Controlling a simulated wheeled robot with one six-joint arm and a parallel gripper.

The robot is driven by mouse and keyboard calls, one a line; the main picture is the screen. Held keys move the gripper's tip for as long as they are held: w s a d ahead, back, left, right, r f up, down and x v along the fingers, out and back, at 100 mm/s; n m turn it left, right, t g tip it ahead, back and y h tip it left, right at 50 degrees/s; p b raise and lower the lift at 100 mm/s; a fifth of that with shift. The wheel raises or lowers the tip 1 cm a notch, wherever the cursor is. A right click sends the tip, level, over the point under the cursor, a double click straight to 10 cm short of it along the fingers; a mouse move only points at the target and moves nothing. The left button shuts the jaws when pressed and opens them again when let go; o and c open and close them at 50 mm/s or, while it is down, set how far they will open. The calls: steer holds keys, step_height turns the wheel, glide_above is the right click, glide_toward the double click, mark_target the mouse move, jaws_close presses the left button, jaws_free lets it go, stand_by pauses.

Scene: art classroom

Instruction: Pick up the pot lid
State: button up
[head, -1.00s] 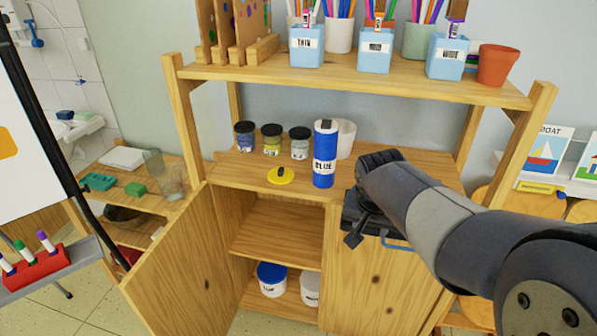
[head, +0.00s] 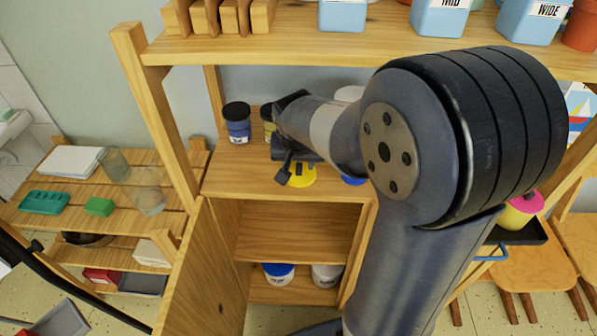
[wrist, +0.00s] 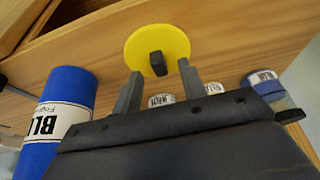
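The pot lid is a flat yellow disc with a dark knob. It lies on the cabinet's wooden top, partly hidden behind my arm in the head view (head: 302,179), and shows whole in the wrist view (wrist: 172,42). My gripper (wrist: 160,66) is open and empty. Its two fingers point at the lid, and the dark knob appears between the fingertips in the wrist view. I cannot tell whether the fingers touch the lid. In the head view the gripper (head: 283,170) is right beside the lid, mostly hidden by my arm.
A blue bottle (wrist: 62,115) stands close to the gripper in the wrist view. Paint jars stand behind the lid, one with a dark top (head: 237,122). A shelf (head: 290,45) with blue cups hangs above. The cabinet door (head: 195,270) is open at left.

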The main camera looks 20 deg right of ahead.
steer(key=shift+x, duration=0.9)
jaws_close()
